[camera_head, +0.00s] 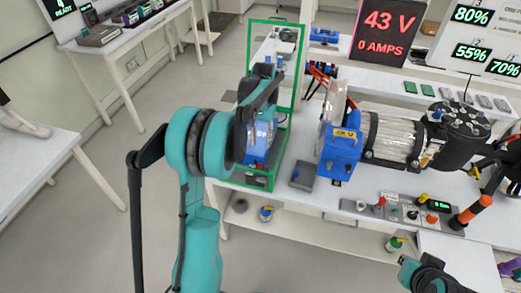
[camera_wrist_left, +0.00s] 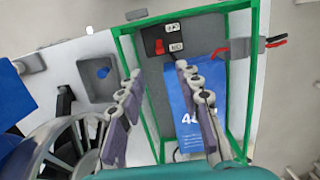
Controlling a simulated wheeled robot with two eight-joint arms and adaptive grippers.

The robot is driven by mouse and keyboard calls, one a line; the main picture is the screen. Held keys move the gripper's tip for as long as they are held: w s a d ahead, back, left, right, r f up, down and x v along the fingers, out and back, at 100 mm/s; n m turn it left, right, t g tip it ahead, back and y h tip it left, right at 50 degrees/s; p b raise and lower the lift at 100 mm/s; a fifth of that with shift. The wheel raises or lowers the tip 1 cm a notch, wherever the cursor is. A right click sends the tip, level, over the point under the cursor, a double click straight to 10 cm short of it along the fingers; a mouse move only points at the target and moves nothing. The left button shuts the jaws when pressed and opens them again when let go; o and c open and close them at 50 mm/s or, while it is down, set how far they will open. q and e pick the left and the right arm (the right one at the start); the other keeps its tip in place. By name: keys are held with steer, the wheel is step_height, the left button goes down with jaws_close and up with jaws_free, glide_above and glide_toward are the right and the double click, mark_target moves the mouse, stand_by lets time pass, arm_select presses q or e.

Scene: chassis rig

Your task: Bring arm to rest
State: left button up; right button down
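My left arm rises in teal from the bottom of the head view, and its dark gripper (camera_head: 262,88) is at the green frame (camera_head: 250,60). In the left wrist view the two fingers of the left gripper (camera_wrist_left: 160,98) are spread apart with nothing held between them. A blue block with white print (camera_wrist_left: 185,105) lies inside the green frame beyond the fingers; it also shows in the head view (camera_head: 262,142), partly hidden by my gripper. Part of my right arm shows at the lower right; its fingertips are not visible.
A blue machine (camera_head: 341,155) with a clear disc and a coil (camera_head: 392,138) stands right of the frame. A control panel (camera_head: 405,210) lies near the bench front. A red display (camera_head: 385,32) stands behind. Floor left of the bench is clear.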

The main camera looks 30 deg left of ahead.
arm_select(q)
steer(key=shift+r, duration=0.55)
steer(key=s+d+r+t, duration=0.2)
steer(key=s+d+r, duration=0.3)
steer(key=s+d+m+t, duration=0.1)
steer(key=s+d+t, duration=0.2)
steer(key=s+d, duration=0.2)
steer(key=s+d+f+m+t, duration=0.1)
steer(key=s+d+t, duration=0.2)
steer(key=s, duration=0.9)
steer(key=d, duration=0.3)
steer(key=shift+s+d+m+t, duration=0.15)
steer(key=shift+m+t, duration=0.15)
steer(key=shift+m, duration=0.1)
